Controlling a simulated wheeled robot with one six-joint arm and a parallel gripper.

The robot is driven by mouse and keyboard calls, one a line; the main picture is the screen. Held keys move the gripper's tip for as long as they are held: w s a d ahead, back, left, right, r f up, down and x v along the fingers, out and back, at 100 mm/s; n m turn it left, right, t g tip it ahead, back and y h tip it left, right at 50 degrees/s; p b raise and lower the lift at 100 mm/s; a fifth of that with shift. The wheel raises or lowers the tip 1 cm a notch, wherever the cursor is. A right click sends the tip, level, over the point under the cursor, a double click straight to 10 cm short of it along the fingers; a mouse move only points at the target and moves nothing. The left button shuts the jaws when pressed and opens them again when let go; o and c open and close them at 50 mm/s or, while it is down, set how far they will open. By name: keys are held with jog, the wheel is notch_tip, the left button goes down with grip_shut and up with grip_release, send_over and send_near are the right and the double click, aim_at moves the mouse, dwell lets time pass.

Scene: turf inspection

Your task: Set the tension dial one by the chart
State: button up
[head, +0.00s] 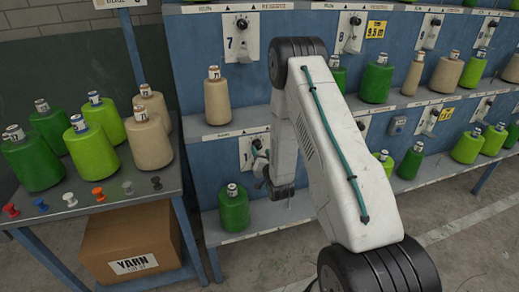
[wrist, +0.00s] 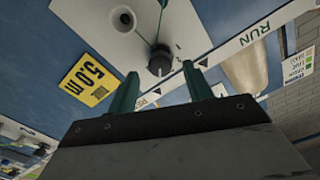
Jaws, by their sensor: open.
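A black tension dial (wrist: 160,62) sits on a white plate (wrist: 138,25) in the wrist view, with a thin wire or thread across it. My gripper (wrist: 160,82) is open, its two green fingers pointing at the dial, one to either side of its lower end. I cannot tell whether they touch it. In the head view my gripper (head: 262,172) is at a white plate marked 1 (head: 247,152) on the blue rack; my arm hides part of that area. No chart is readable in either view.
A yellow 5.0 m tag (wrist: 85,82) is left of the dial. A green spool (head: 233,210) stands below plate 1, a beige spool (head: 216,100) above. A bench (head: 110,196) with several spools and coloured pegs is at left, a yarn carton (head: 133,243) under it.

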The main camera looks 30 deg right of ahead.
jog(key=v, duration=0.3)
jog(key=shift+s+a, duration=0.1)
jog(key=shift+s, duration=0.3)
notch_tip(320, 180, down, 8)
jog(key=s+n+g+y, duration=0.1)
jog(key=s+g, duration=0.2)
jog(key=g, duration=0.2)
jog(key=s+a+n+g+y, duration=0.1)
jog(key=s+a+g+y, duration=0.15)
jog(key=s+g, duration=0.2)
jog(key=s+a+r+n+g, duration=0.2)
jog(key=s+a+r, duration=0.3)
jog(key=s+r, duration=0.5)
jog(key=s+a+r+n+g+y, duration=0.1)
jog(key=s+a+r+n+g, duration=0.1)
jog(key=s+a+r, duration=0.4)
jog(key=s+a+r+n+g, duration=0.2)
jog(key=s+a+r, duration=0.4)
jog(key=s+r, duration=0.8)
notch_tip(320, 180, up, 10)
jog(key=shift+f, duration=0.25)
